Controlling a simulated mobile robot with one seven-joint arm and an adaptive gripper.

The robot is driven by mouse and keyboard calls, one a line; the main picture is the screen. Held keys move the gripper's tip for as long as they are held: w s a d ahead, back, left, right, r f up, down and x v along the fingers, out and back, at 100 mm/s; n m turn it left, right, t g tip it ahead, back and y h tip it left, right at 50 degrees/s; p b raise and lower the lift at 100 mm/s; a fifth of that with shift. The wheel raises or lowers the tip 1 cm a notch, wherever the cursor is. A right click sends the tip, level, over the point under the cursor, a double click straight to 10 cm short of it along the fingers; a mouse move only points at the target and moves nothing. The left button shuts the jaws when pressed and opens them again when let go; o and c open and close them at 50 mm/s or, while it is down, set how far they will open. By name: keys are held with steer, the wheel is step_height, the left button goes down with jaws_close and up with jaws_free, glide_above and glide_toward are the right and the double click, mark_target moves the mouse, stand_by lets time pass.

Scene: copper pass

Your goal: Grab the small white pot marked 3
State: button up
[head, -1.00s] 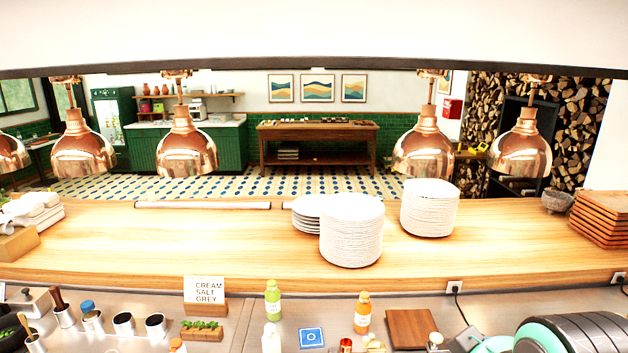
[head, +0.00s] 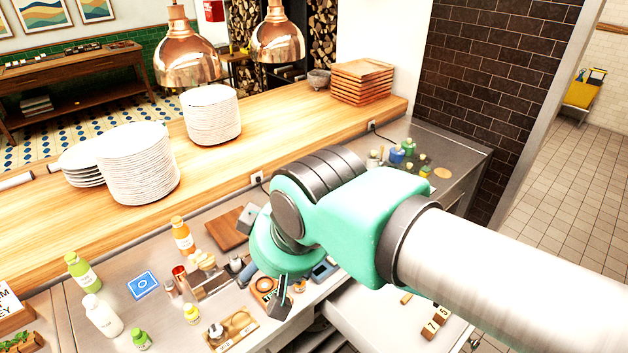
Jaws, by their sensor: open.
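I cannot pick out a small white pot marked 3; any number on the small pots is too small to read, and my arm hides part of the counter. A small pale pot (head: 216,331) stands on a wooden board with small labels at the front edge. My gripper (head: 263,285) is under the teal wrist, low over the steel counter, its dark fingers apart. A small round orange-brown item shows between or behind them; I see nothing held. The board is just left of and below the gripper.
Copper heat lamps (head: 190,55) hang over the wooden pass, which holds plate stacks (head: 138,165). Numbered wooden blocks (head: 434,326) lie at lower right.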

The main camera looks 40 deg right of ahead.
steer(key=w+d+r, duration=0.2)
steer(key=w+d, duration=0.2)
steer(key=w, duration=0.5)
steer(key=w+d+r, duration=0.2)
steer(key=w+d, duration=0.2)
steer(key=w, duration=0.4)
steer(key=w+d+f+g, duration=0.1)
steer(key=w+d+f, duration=0.3)
steer(key=w+d, duration=1)
steer(key=w+d+f+p, duration=0.1)
steer(key=w+d+f, duration=0.35)
steer(key=d, duration=0.45)
steer(key=w+d+f, duration=0.4)
steer(key=d+f, duration=0.2)
steer(key=d, duration=0.3)
steer(key=d+f, duration=1.3)
steer(key=d, duration=0.4)
steer(key=shift+w+d, duration=0.35)
steer(key=shift+w, duration=0.05)
steer(key=shift+f, duration=0.2)
steer(key=shift+x, duration=4.2)
